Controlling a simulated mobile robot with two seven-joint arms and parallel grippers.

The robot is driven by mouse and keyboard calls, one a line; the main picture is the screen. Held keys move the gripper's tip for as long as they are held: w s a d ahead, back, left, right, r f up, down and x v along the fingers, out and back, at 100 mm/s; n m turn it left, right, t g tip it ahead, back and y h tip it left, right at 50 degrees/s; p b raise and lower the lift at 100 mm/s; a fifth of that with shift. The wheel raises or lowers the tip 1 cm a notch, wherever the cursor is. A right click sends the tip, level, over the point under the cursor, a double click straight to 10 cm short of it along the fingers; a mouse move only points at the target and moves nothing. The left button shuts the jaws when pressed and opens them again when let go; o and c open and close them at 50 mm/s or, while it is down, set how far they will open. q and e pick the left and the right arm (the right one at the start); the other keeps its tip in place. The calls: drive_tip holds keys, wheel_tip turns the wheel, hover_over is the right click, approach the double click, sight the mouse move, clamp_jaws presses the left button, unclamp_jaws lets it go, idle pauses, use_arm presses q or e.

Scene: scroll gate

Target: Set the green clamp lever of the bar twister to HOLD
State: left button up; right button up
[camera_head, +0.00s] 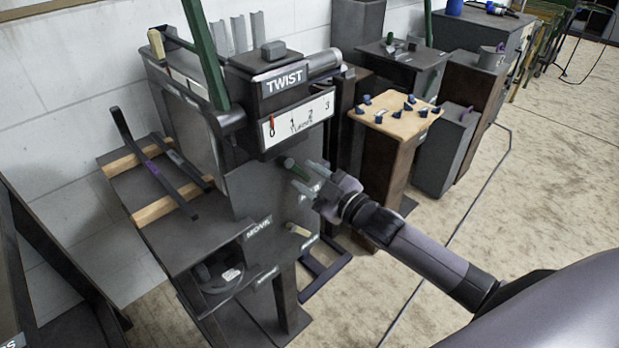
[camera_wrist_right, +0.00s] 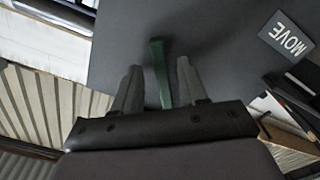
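The bar twister (camera_head: 245,185) is a dark machine with a TWIST sign and a 0-to-3 scale. A short green lever (camera_head: 289,163) sticks out of its front plate below the scale. My right gripper (camera_head: 309,178) is at this lever. In the right wrist view the green lever (camera_wrist_right: 159,75) stands between the two fingers of the right gripper (camera_wrist_right: 160,68), with a visible gap on each side, so the gripper is open around it. A long green bar (camera_head: 204,55) rises at the machine's upper left. No HOLD label is readable. My left gripper is out of view.
A MOVE label (camera_head: 258,226) is on the machine's lower front; it also shows in the wrist view (camera_wrist_right: 289,39). A rack with wooden strips (camera_head: 172,204) is at left. A wood-topped stand (camera_head: 397,120) with small blue parts is behind my right arm.

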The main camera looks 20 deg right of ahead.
drive_tip(key=v, duration=0.7)
idle(0.4)
drive_tip(key=shift+s, duration=0.1)
drive_tip(key=s+a+f+m+g+h+p, duration=0.2)
drive_tip(key=s+f, duration=0.4)
drive_tip(key=s, duration=0.4)
drive_tip(key=s+a+f+m+g+h+p, duration=0.2)
drive_tip(key=s+f+m, duration=0.4)
drive_tip(key=s, duration=0.4)
drive_tip(key=shift+s+a+m+g+p, duration=0.15)
drive_tip(key=shift+a+m+g+p, duration=0.25)
drive_tip(key=shift+a+g+p, duration=0.65)
drive_tip(key=shift+d+f, duration=0.1)
drive_tip(key=shift+d, duration=0.1)
